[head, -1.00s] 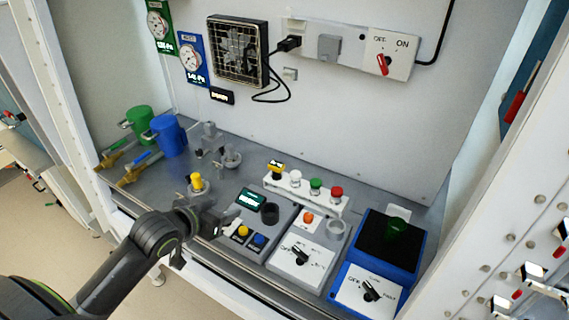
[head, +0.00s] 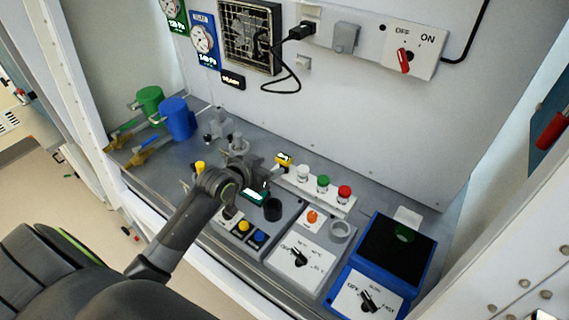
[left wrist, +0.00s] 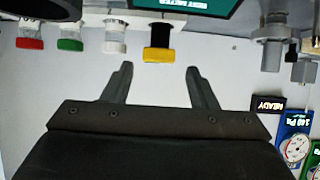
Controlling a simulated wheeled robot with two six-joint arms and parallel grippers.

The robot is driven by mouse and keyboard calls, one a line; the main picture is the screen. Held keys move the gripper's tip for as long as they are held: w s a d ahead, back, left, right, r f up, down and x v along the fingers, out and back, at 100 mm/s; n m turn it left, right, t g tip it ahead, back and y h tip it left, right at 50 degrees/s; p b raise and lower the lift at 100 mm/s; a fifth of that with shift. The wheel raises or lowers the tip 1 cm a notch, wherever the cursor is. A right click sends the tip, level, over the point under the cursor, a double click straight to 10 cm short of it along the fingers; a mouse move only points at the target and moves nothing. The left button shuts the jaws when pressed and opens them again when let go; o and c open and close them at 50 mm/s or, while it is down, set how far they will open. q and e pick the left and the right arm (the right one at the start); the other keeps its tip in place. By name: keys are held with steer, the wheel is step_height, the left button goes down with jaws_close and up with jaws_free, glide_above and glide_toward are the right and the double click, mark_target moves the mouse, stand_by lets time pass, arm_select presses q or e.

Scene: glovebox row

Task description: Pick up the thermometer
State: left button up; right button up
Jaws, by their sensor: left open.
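The thermometer appears to be the yellow-topped piece with a small dark display (head: 284,158) at the left end of the white rack. In the left wrist view, where the scene looks upside down, its yellow top and black body (left wrist: 159,48) show just beyond the fingertips. My left gripper (head: 268,178) is open and empty, just left of the yellow piece in the head view. In the left wrist view its two fingers (left wrist: 158,85) point toward it with a gap between. My right gripper is in neither view.
The white rack (head: 330,199) also holds white, green and red capped vials (head: 323,183) beside the yellow piece. A meter with a green screen (head: 252,196) lies below my left gripper. A blue box (head: 345,278) stands at the right. The back wall (head: 370,130) rises close behind.

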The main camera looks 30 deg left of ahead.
mark_target(281, 163)
arm_select(q)
steer(key=shift+x, duration=0.9)
steer(key=shift+w+f, duration=0.1)
steer(key=shift+w, duration=0.05)
steer(key=shift+w+d+f+p, duration=0.15)
steer(key=shift+w+f+p, duration=0.15)
steer(key=shift+w+p, duration=0.3)
steer(key=x, duration=0.3)
steer(key=shift+s+p, duration=0.1)
steer(key=shift+p, duration=0.25)
steer(key=shift+w+f, duration=0.35)
steer(key=shift+w, duration=0.15)
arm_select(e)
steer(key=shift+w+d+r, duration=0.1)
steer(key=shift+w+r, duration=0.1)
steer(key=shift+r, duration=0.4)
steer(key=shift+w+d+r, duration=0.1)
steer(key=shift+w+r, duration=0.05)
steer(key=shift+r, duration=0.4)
arm_select(q)
steer(key=c, duration=0.8)
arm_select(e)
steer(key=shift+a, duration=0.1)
